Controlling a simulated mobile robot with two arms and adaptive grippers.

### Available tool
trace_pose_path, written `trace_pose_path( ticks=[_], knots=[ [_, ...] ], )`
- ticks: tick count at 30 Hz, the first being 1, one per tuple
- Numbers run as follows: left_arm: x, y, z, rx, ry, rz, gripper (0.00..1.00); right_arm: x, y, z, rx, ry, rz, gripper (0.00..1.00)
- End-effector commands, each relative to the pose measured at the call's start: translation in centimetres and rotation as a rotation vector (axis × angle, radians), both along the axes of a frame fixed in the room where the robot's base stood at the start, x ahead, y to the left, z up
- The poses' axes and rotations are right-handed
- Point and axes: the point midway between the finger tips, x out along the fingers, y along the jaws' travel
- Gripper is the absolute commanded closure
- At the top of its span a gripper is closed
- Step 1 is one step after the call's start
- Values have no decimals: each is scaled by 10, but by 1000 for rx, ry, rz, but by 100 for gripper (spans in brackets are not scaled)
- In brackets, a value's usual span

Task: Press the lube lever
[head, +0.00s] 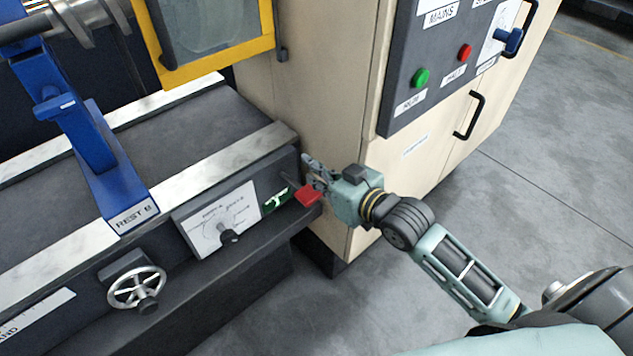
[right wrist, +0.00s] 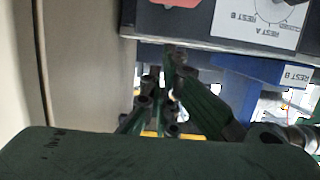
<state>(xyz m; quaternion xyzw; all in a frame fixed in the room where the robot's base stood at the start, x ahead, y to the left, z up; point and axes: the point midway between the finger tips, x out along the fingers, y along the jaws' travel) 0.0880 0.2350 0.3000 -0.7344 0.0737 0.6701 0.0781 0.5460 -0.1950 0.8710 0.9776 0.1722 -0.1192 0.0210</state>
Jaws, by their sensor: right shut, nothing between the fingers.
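The lube lever is a red paddle (head: 307,196) on a thin dark rod at the right end of the machine's front face, beside a small green label (head: 278,200). A red patch, which looks like the same paddle (right wrist: 175,3), shows at the top edge of the right wrist view. My right gripper (head: 309,168) is shut and empty, just above and beside the red paddle. Whether it touches the lever I cannot tell. Its fingers also show in the right wrist view (right wrist: 172,75). My left gripper is not in view.
A white dial plate (head: 215,220) with a black knob (head: 229,236) is left of the lever, and a handwheel (head: 136,287) further left. A beige cabinet (head: 320,100) with a green button (head: 421,77) and a red button (head: 464,52) stands close behind my gripper. The floor at the right is clear.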

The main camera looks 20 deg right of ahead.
Motion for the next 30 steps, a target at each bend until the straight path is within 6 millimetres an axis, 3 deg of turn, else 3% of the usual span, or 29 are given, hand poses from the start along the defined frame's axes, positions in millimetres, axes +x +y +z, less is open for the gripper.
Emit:
trace_pose_path(
  ticks=[1, 7, 22, 30],
  knots=[
    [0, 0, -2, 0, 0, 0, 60, -2, -1, -15, -1, 9, 0, 100],
    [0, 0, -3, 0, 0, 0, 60, -3, -1, -35, -1, 4, -1, 100],
    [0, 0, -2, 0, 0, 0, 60, -5, -2, -43, -2, 5, 0, 100],
    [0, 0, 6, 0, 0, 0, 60, -19, -7, -90, -2, 8, -1, 100]
  ],
)
